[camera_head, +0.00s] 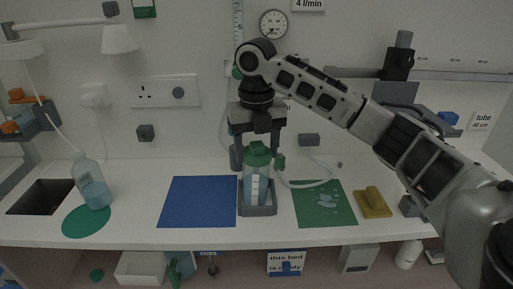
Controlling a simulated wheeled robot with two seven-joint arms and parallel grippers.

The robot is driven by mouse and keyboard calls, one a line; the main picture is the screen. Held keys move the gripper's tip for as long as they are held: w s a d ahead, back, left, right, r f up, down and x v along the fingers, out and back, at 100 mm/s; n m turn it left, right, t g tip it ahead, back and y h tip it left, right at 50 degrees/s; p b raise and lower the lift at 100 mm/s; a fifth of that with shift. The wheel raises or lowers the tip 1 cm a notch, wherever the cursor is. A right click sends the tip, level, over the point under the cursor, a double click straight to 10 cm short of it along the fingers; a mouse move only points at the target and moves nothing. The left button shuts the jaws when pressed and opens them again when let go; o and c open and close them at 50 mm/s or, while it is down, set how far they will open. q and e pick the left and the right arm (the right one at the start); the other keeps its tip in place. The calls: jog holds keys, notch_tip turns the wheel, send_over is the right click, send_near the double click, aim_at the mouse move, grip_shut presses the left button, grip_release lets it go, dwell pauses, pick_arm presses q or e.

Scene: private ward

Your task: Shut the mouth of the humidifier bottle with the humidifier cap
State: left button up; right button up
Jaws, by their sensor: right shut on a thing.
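The humidifier bottle (256,188) is clear with bluish contents and a pale label. It stands upright in a grey holder (258,211) on the counter. The green humidifier cap (257,151) is directly over the bottle's mouth, upright and in line with it. I cannot tell whether it is fully seated or just resting there. My right gripper (257,152) points down from above and is shut on the cap. Its fingers partly hide the cap's sides. My left gripper is not in view.
A blue mat (198,202) lies left of the holder and a green mat (325,204) right of it. A yellow block (372,202) sits farther right. Another bottle (91,182) leans by a green disc (86,221) at left. A pale tube (308,184) curves right of the cap.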

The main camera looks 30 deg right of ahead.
jog(key=shift+m, duration=0.5)
jog(key=m, duration=0.4)
jog(key=shift+m, duration=0.4)
jog(key=m, duration=0.4)
jog(key=shift+f, duration=0.1)
jog(key=shift+m, duration=0.4)
